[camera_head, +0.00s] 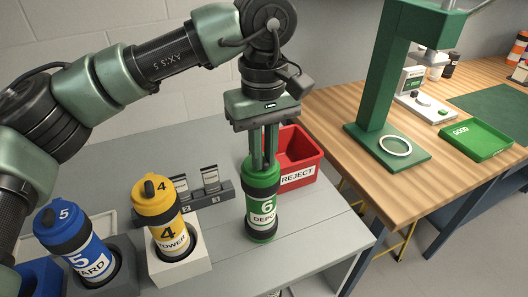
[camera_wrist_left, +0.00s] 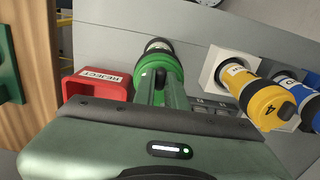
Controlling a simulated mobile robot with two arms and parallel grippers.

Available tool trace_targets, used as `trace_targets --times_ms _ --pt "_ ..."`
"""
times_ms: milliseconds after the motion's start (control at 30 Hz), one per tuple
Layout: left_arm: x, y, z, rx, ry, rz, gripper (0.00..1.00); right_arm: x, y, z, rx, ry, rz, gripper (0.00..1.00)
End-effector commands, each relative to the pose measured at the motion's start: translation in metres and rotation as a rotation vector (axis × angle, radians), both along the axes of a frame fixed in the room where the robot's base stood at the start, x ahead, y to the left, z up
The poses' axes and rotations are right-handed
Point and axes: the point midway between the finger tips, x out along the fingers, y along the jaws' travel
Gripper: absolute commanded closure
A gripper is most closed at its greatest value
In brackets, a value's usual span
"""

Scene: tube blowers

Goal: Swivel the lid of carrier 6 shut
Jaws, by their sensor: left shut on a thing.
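Carrier 6 (camera_head: 262,208) is a green cylinder with a white label reading 6, standing upright on the grey table. Its green top end with the lid (camera_head: 262,172) is between the fingers of my left gripper (camera_head: 264,160), which is shut on it from above. In the left wrist view the carrier's green top (camera_wrist_left: 160,62) shows beyond the fingers (camera_wrist_left: 162,88). The fingers hide part of the lid, so I cannot tell whether it is swivelled shut. My right gripper is not in view.
Yellow carrier 4 (camera_head: 168,232) and blue carrier 5 (camera_head: 80,250) stand in holders to the left. A red REJECT bin (camera_head: 300,176) is just behind carrier 6. A wooden bench with a green press (camera_head: 385,95) and a green GOOD tray (camera_head: 475,141) stands at right.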

Motion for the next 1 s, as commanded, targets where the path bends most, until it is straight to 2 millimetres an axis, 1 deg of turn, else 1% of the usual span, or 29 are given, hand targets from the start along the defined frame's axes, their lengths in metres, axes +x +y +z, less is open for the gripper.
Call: trace_targets --times_ms 167,200,267,300,567,667,767,1000 --pt "0.0 0.0 0.001 -0.002 -0.001 0.0 1.0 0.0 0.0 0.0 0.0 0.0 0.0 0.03" --pt "0.0 0.0 0.001 -0.002 0.0 0.0 0.82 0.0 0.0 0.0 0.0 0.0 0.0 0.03" --pt "0.0 0.0 0.001 -0.002 0.0 0.0 0.66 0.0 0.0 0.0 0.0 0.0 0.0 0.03" --pt "0.0 0.0 0.001 -0.002 0.0 0.001 0.65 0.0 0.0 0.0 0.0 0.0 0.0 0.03" --pt "0.0 0.0 0.0 -0.001 0.0 0.001 0.65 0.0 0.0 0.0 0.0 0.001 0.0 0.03" --pt "0.0 -0.001 0.005 -0.001 0.0 0.001 0.65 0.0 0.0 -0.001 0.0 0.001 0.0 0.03" --pt "0.0 -0.001 0.018 -0.003 -0.003 0.001 0.65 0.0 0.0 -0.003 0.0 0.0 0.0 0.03" --pt "0.0 -0.001 0.059 -0.002 -0.002 0.002 0.65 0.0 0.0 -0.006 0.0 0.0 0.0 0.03"
